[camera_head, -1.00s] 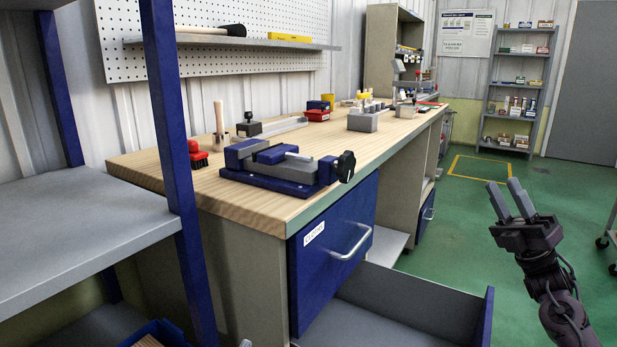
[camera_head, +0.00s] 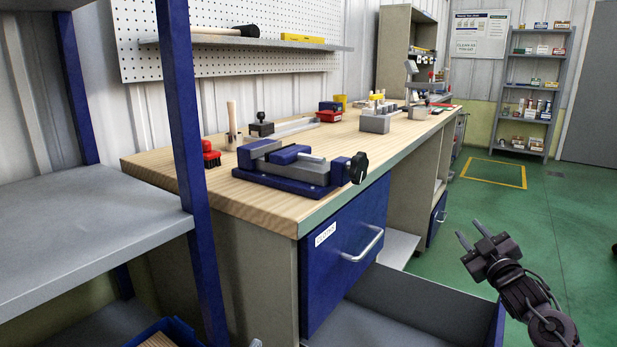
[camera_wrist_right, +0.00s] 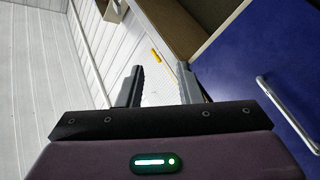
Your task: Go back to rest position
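My right gripper (camera_head: 471,233) is held up in the air at the right, over the green floor and to the right of the workbench (camera_head: 285,205). Its two grey fingers stand apart with nothing between them. In the right wrist view the gripper (camera_wrist_right: 160,88) also shows open and empty, with the blue drawer front (camera_wrist_right: 250,75) to its right. A small grey tip at the bottom edge of the head view may be my left gripper (camera_head: 255,343); too little shows to tell its state.
The blue drawer unit (camera_head: 345,250) has its lower drawer (camera_head: 415,300) pulled out below and left of my right gripper. A blue-and-grey vise (camera_head: 300,168) stands on the bench. A shelf rack (camera_head: 100,215) is close at left. Green floor at right is clear.

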